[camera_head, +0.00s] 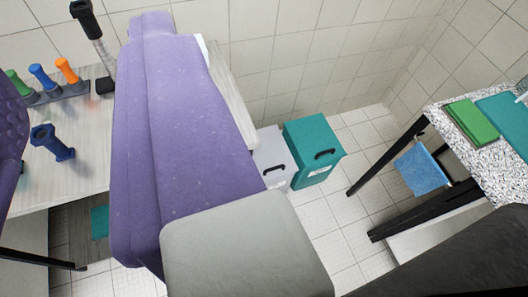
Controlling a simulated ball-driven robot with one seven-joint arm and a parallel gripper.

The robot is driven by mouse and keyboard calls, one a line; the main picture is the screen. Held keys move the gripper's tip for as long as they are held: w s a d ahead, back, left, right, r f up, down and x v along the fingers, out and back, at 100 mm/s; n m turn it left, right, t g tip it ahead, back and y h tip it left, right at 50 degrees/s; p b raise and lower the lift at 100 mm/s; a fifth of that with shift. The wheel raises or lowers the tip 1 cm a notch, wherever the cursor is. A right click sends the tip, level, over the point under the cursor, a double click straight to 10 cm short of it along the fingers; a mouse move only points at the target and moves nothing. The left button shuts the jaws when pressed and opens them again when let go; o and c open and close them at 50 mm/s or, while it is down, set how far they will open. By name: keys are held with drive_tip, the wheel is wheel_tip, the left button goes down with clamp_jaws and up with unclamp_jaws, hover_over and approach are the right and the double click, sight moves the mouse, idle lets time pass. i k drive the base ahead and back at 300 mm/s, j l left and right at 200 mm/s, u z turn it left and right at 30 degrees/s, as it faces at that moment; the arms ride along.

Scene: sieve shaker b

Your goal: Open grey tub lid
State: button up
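A light grey tub (271,146) with a black handle stands on the tiled floor near the middle of the view. Its lid looks shut, and its left and lower parts are hidden behind a purple part and a grey block, which seem to be my own arm. A teal tub (309,135) with a black handle and a white label stands close on its right. I cannot make out my gripper's fingers, so its place relative to the grey tub does not show.
On the left, a pale table (75,190) holds a rack (60,93) of coloured-handled tools and a dark blue tool (52,142). Floor shows between.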

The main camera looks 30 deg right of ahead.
sight(273, 160)
drive_tip(key=i+l, duration=0.75)
drive_tip(key=l, duration=0.15)
drive_tip(key=i+l, duration=0.75)
drive_tip(key=l, duration=0.15)
